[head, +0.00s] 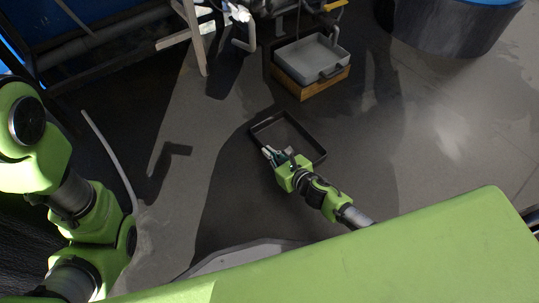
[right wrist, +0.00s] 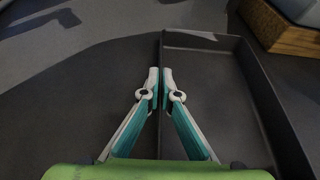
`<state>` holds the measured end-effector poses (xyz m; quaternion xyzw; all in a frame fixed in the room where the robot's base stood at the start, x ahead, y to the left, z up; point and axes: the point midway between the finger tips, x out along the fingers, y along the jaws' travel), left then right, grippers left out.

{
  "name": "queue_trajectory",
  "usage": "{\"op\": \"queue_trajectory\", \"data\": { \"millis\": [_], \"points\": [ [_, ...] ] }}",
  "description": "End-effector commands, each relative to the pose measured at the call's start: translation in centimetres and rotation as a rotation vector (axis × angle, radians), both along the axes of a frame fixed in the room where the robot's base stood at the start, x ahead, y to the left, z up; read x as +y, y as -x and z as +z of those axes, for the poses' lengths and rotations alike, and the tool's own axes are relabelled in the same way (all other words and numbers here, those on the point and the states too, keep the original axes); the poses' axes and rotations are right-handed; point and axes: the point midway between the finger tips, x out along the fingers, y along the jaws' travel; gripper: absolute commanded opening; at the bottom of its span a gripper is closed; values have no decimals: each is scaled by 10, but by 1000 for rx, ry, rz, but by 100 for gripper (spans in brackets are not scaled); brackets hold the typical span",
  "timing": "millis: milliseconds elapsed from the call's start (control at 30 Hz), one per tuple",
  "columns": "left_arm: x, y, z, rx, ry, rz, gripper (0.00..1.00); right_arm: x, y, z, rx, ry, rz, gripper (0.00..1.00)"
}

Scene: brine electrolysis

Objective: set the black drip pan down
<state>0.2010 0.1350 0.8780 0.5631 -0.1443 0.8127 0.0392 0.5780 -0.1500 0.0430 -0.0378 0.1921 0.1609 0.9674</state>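The black drip pan (head: 291,134) is a shallow rectangular tray in the middle of the head view. My right gripper (head: 268,151) is at its left side wall. In the right wrist view the pan (right wrist: 215,95) fills the right half, empty and about level. The fingertips (right wrist: 160,82) are closed with the pan's thin wall between them. I cannot tell whether the pan's underside touches the floor. My left arm shows at the left of the head view, but its gripper is out of view.
A dark round tub (head: 450,25) stands at the top right. A metal frame (head: 192,35) is at the top left. The floor (head: 400,150) right of the pan is clear.

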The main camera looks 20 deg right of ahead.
Motion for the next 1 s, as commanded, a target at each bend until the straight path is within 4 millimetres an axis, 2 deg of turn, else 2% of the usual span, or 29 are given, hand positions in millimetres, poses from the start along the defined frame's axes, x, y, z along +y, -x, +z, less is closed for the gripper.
{"op": "queue_trajectory", "data": {
  "millis": [267,367,667,800,1000],
  "points": [
    [0,0,-3,-2,0,0,26,0,0,-3,-1,-1,0,0],
    [0,0,-2,-1,-1,0,26,0,0,-2,1,-2,-1,20],
    [0,0,-2,-1,-1,0,26,0,0,-2,0,-1,0,21],
    [0,0,4,0,-1,0,26,0,0,5,-1,0,0,21],
    [0,0,24,1,-1,1,26,-11,32,19,3,-1,-1,21]
  ]
}}
